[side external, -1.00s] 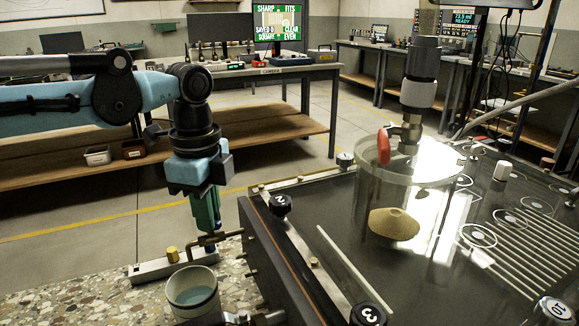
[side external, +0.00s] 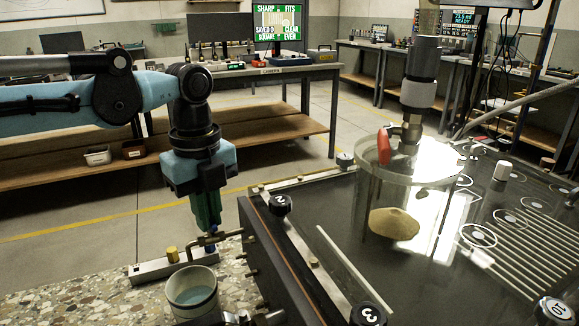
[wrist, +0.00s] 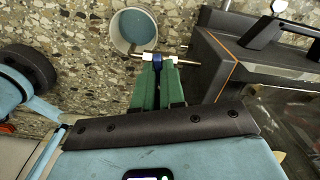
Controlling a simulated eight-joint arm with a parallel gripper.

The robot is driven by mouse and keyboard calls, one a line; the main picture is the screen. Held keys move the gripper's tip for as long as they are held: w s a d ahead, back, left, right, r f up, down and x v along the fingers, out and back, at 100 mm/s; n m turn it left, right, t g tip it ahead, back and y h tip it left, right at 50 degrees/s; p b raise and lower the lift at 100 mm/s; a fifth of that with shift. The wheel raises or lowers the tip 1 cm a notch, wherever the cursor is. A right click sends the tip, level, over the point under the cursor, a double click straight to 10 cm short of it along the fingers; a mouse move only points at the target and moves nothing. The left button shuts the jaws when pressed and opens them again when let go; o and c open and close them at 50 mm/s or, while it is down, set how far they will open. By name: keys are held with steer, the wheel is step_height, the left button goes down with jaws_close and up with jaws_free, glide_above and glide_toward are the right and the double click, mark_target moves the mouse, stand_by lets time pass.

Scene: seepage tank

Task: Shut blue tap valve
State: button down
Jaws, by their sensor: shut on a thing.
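The blue tap valve (wrist: 157,59) sits on a small metal pipe at the side of the dark tank. My gripper (wrist: 156,65) points down with its green fingers closed on the blue handle. In the side view my gripper (side external: 208,225) is above the metal spout (side external: 203,240), and the fingers partly hide the blue handle. A white cup (side external: 192,292) with pale blue liquid stands below the spout. The cup (wrist: 133,31) also shows beside the fingertips in the wrist view.
The space left of my gripper is clear.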

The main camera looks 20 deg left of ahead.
stand_by(0.3)
steer(key=m, duration=0.3)
steer(key=shift+m, duration=0.3)
steer(key=c, duration=1.2)
jaws_free()
steer(key=shift+c, duration=0.2)
steer(key=shift+r, duration=3.5)
steer(key=s+a+f+n+t, duration=0.3)
steer(key=a+f+n, duration=0.3)
steer(key=n, duration=0.7)
steer(key=s+a+f+n+t, duration=0.4)
steer(key=s+a+f+n, duration=0.2)
steer(key=a+n, duration=0.4)
steer(key=n, duration=0.4)
steer(key=shift+s+f, duration=0.3)
steer(key=shift+f, duration=0.1)
